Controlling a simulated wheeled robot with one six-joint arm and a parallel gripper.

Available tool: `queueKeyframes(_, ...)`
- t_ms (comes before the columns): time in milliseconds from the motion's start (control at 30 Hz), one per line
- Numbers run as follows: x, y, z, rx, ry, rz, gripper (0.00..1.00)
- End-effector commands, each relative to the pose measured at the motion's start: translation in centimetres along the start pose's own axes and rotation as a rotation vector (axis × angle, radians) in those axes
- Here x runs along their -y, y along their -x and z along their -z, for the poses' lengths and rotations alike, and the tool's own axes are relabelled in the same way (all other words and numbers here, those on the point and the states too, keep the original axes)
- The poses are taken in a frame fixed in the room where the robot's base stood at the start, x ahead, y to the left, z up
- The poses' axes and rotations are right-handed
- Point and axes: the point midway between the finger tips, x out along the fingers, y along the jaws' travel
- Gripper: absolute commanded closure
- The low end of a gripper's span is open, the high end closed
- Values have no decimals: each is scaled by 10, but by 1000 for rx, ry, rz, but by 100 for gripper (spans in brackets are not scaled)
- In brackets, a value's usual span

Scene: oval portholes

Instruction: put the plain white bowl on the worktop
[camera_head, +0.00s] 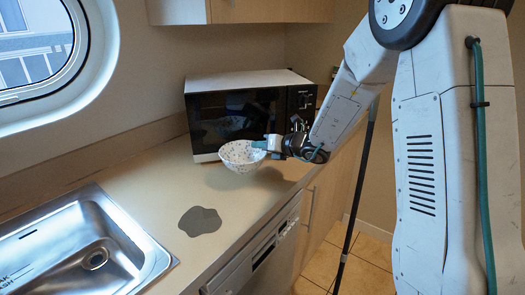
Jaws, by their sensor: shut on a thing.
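A white bowl (241,158) with small dark speckles or a pattern is at the end of my arm, in front of the microwave. My gripper (263,146) comes in from the right and is shut on the bowl's right rim. The bowl is upright, over the far part of the worktop (165,190). A shadow lies around and below it; I cannot tell whether its base touches the surface. No plain white bowl without marks is in view.
A black-fronted microwave (240,115) stands at the back of the worktop, close behind the bowl. A flat grey patch (200,221) lies nearer on the worktop. A steel sink (85,250) is at the lower left.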

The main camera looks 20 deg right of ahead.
Motion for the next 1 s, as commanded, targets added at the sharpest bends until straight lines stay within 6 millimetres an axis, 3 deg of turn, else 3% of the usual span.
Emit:
queueKeyframes(367,22,-9,27,2,-5,5,100)
queueKeyframes(733,21,-12,30,2,-2,1,100)
queueKeyframes(767,21,-12,30,1,-1,2,80)
queueKeyframes(800,21,-12,30,1,-1,1,69)
queueKeyframes(1000,20,-12,30,1,-1,1,66)
